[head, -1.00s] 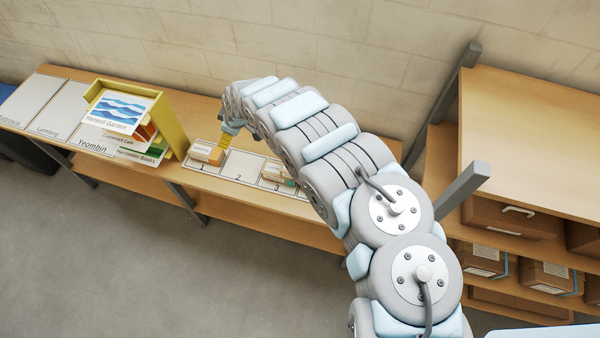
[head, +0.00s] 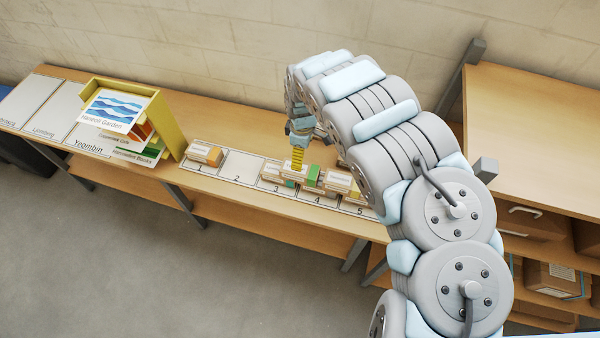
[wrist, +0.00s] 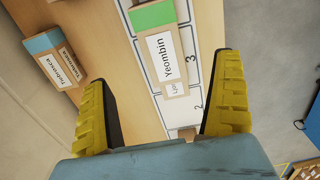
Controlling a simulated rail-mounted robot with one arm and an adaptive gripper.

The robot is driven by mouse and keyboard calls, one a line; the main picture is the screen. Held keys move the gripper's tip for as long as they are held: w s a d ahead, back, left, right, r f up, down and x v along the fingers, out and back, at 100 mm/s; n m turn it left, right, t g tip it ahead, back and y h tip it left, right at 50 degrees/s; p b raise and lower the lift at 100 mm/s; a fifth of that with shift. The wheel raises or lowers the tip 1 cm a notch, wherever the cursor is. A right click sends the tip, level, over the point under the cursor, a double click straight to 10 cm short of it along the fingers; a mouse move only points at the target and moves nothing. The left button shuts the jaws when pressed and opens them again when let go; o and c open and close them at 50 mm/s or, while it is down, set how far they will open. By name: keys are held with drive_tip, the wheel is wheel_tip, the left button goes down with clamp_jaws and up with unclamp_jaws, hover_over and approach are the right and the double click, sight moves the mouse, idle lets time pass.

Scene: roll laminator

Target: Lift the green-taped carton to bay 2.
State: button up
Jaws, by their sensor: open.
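The green-taped carton (head: 313,176) stands among the cartons near bays 3 and 4. In the wrist view, the green-taped carton (wrist: 165,50) has a white label reading "Yeombin" and lies ahead of and between my fingers. My gripper (head: 297,164) hangs just over this group, its yellow fingers partly covering cartons. In the wrist view my gripper (wrist: 163,70) is open and empty, one finger to each side. I cannot tell its exact height above the carton. Bay 2 (head: 240,166) is empty, left of the gripper in the head view.
An orange-taped carton (head: 206,154) occupies bay 1. A blue-taped carton (wrist: 50,55) lies to the left in the wrist view. Another carton (head: 340,183) stands near bay 5. A yellow rack with signs (head: 170,125) stands left of the bays. Shelving (head: 540,120) is at right.

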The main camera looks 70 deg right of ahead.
sight(300, 173)
drive_tip(key=shift+f, duration=3.95)
drive_tip(key=shift+w+a+f+b, duration=0.15)
drive_tip(key=shift+w+f, duration=0.1)
drive_tip(key=shift+f, duration=0.8)
drive_tip(key=shift+w+d+f+b, duration=0.1)
drive_tip(key=shift+w+f+b, duration=0.1)
drive_tip(key=shift+f, duration=0.85)
drive_tip(key=shift+s+f, duration=0.15)
drive_tip(key=shift+f, duration=0.35)
drive_tip(key=c, duration=1.4)
